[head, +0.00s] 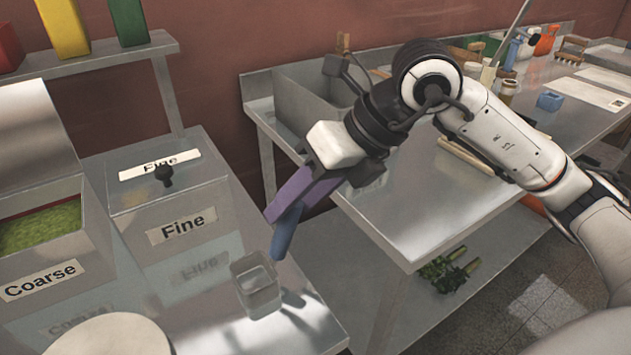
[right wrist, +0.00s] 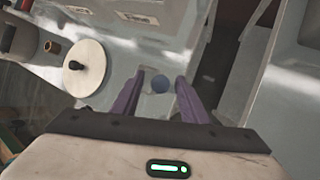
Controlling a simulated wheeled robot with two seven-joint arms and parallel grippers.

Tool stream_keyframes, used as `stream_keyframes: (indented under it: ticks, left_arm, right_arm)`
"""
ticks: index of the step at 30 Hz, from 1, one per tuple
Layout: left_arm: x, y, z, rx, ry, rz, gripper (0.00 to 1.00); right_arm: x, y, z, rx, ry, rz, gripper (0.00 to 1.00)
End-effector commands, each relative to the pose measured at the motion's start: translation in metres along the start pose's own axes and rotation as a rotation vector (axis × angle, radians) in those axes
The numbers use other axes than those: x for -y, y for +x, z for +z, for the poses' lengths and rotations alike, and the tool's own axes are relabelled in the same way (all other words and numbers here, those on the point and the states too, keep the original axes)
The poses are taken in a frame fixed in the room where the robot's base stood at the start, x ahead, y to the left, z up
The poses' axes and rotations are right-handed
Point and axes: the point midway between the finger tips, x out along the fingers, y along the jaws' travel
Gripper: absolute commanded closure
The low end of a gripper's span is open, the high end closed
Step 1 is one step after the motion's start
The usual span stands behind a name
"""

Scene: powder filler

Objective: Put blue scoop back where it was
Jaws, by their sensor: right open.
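The blue scoop (head: 284,236) shows in the head view as a blue handle rising at a slant near the counter's right edge, just below my right gripper (head: 290,205). A small grey square cup (head: 258,287) stands beside the handle's lower end; I cannot tell whether they are joined. My right gripper's purple fingers are open and point down at the handle. In the right wrist view, the scoop's round blue end (right wrist: 160,84) shows between the spread fingertips of my right gripper (right wrist: 160,80). My left gripper is not in view.
The Fine bin (head: 205,250) is lidded, with a black knob. The Coarse bin (head: 85,245) is open and holds green powder. A round white lid (right wrist: 84,68) lies left of the fingers in the wrist view. A metal table (head: 400,225) stands to the right across a gap.

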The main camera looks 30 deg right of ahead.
Motion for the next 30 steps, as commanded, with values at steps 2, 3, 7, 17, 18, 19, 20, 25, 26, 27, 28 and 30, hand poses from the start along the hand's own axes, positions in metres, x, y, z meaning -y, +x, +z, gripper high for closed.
stream_keyframes:
  ticks: [2,3,7,17,18,19,20,25,26,27,28,30]
  left_arm:
    - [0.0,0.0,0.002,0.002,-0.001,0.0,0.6]
    - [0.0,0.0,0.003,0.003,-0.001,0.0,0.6]
    - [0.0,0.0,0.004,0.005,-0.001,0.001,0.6]
    - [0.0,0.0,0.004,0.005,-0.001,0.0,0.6]
    - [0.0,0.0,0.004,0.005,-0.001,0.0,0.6]
    - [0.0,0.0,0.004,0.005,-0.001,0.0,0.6]
    - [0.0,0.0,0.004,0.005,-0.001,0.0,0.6]
    - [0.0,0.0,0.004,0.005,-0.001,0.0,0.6]
    - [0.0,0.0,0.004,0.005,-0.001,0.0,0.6]
    - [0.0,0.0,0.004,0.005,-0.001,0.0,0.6]
    - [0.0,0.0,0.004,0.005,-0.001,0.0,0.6]
    - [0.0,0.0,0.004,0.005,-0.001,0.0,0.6]
  right_arm:
    - [0.001,-0.018,0.001,0.005,0.0,-0.003,0.6]
    - [0.001,-0.025,0.001,0.004,0.0,-0.003,0.6]
    - [0.001,-0.046,0.001,0.002,0.001,-0.002,0.6]
    - [0.0,-0.061,0.0,-0.001,0.001,0.0,0.6]
    - [0.0,-0.061,0.0,-0.001,0.001,0.0,0.6]
    - [0.0,-0.061,0.0,-0.001,0.001,0.0,0.6]
    - [0.0,-0.061,0.0,-0.001,0.001,0.0,0.6]
    - [0.0,-0.06,0.0,-0.001,0.001,0.0,0.6]
    - [0.0,-0.06,0.0,-0.001,0.0,0.0,0.6]
    - [0.0,-0.06,0.0,-0.001,0.001,0.0,0.6]
    - [0.0,-0.06,0.0,-0.001,0.001,0.001,0.6]
    - [0.0,-0.06,0.0,-0.001,0.0,0.001,0.6]
